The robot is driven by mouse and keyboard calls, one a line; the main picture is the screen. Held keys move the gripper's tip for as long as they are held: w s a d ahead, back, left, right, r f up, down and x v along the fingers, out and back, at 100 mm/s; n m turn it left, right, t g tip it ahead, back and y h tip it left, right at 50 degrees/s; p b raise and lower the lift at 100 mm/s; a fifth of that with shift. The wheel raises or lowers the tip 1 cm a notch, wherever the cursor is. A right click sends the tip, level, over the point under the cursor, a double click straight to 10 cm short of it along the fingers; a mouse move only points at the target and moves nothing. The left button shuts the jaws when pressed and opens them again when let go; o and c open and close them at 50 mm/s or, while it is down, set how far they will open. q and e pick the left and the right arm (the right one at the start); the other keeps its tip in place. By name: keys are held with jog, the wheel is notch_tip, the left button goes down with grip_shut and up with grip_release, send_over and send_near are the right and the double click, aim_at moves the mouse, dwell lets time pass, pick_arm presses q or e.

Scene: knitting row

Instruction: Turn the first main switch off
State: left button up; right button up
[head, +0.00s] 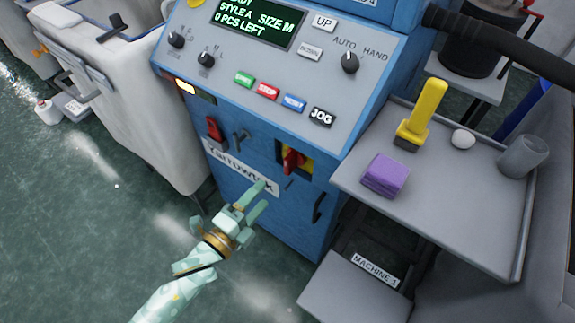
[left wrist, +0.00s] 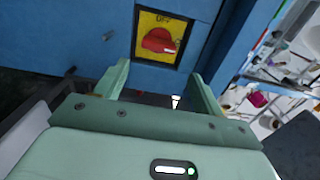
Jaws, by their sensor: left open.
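The main switch (head: 292,160) is a red rotary knob on a yellow plate, low on the front of the blue machine. In the left wrist view the knob (left wrist: 158,40) lies ahead between the fingers, under a label reading "OFF". A small white mark shows at the knob's lower right. My left gripper (head: 254,202) is open and empty, below and left of the switch in the head view. In the left wrist view its two fingers (left wrist: 160,82) stand apart, below the switch plate and not touching the knob. My right gripper is not in view.
Above are the sloping control panel (head: 215,85), with buttons and dials, and a lit display (head: 255,20). A red lever (head: 214,129) is left of the switch. A grey side table (head: 430,208) at right holds a purple block (head: 385,175) and yellow-handled tool (head: 424,110). Floor lies open at lower left.

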aim_at(286, 169)
pick_arm(q)
jog(key=b+x, duration=0.1)
jog(key=x, duration=0.2)
jog(key=b+x, duration=0.1)
jog(key=x, duration=0.3)
jog(key=b+x, duration=0.1)
jog(key=x, duration=0.3)
jog(key=shift+w+f, duration=0.1)
jog(key=shift+f, duration=0.15)
jog(key=shift+w+d+r, duration=0.15)
jog(key=shift+w+d, duration=0.15)
jog(key=shift+w, duration=0.1)
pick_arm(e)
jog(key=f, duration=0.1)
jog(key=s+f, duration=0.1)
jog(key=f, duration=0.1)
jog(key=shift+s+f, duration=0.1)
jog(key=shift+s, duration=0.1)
pick_arm(q)
jog(key=c, duration=0.7)
